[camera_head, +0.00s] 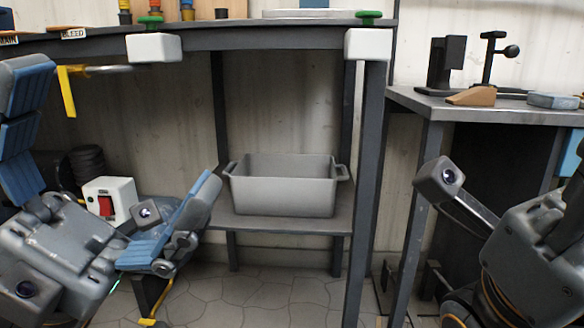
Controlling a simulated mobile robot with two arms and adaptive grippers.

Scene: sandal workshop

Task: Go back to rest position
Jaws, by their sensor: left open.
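My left gripper (116,128) is at the left side of the head view. Its two blue-padded fingers are spread wide apart, with nothing between them. It is in front of the dark workbench (285,38), below the height of its top. My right gripper (535,245) is at the right edge, in front of the side table. Its grey body and a block with a lens show, but its fingertips are cut off or hidden, so I cannot tell how its jaws stand.
A grey bin (283,196) sits on the bench's lower shelf. A white box with a red switch (106,204) is behind my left gripper. The side table (470,108) carries a tan block (472,96), a grey-blue block (553,101) and dark stands. Bare floor (255,300) shows between my arms.

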